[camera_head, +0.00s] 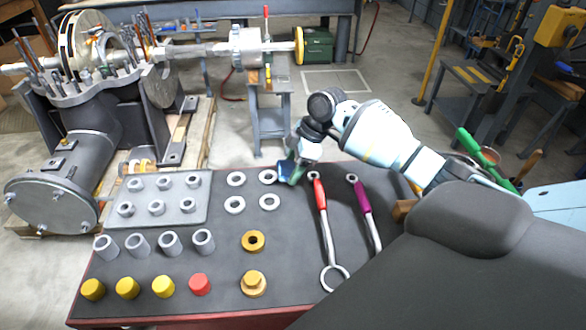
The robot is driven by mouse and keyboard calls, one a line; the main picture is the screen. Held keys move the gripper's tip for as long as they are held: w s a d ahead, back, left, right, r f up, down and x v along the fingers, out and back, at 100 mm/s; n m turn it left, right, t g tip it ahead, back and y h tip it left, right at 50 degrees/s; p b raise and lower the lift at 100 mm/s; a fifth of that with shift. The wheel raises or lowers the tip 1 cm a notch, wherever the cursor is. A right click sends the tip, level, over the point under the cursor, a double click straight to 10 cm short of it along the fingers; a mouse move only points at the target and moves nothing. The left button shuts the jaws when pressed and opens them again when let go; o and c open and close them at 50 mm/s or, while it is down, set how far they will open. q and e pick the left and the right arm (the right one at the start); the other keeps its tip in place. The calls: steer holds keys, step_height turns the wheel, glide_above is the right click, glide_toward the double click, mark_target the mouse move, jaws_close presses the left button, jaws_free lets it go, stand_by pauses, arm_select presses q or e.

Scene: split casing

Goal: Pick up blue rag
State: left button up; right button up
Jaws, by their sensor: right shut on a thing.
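The blue rag (285,172) is at the far edge of the dark-topped table, just right of the washers. My right gripper (297,172) reaches in from the right and is shut on the rag. The jaws and part of the rag overlap in the picture, so I cannot tell whether the rag is clear of the table. My left gripper is not in view.
The table (225,265) holds a grey tray (115,212) of nuts, several washers (235,205), sleeves (168,243), coloured caps (163,287) and brass fittings (253,283). A red-handled wrench (325,235) and a purple-handled wrench (365,210) lie near my right arm. A large split casing (90,130) stands behind left.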

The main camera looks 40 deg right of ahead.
step_height(320, 180, up, 2)
steer(key=shift+s+a+r, duration=0.1)
steer(key=shift+r, duration=0.05)
steer(key=s+a, duration=0.3)
steer(key=s, duration=0.1)
steer(key=s+a, duration=0.2)
steer(key=s, duration=0.2)
steer(key=s+a+r+p, duration=0.1)
steer(key=s+a, duration=0.2)
steer(key=s, duration=0.2)
steer(key=shift+s+a+r, duration=0.1)
steer(key=shift+a, duration=0.2)
steer(key=o, duration=0.4)
steer(key=shift+c, duration=1.1)
